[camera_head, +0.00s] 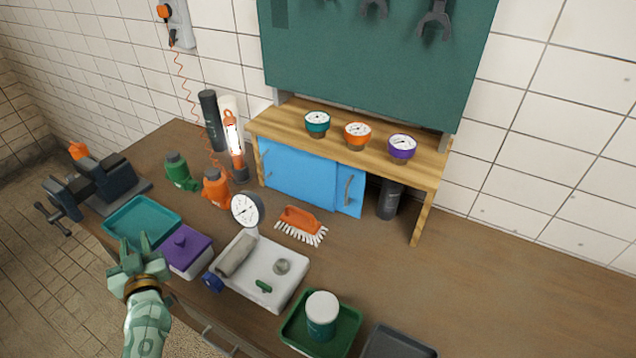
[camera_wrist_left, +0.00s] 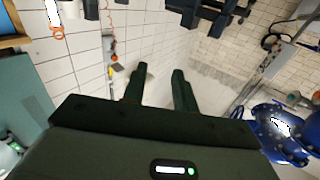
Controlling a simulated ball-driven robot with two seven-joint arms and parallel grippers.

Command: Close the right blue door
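A wooden shelf unit (camera_head: 432,190) on the workbench has two blue doors in its front. The left blue door (camera_head: 295,168) covers the left part. The right blue door (camera_head: 350,198), with a grey upright handle, shows as a narrower panel beside it and seems to overlap it. The right part of the front is open, and a dark cylinder (camera_head: 389,200) shows there. My left gripper (camera_head: 135,246) is over the bench's front left, near a teal tray, well away from the doors. In the left wrist view its fingers (camera_wrist_left: 158,80) are apart and empty. My right gripper is not visible.
Three gauges stand on the shelf top. The bench right of the shelf (camera_head: 500,285) is clear.

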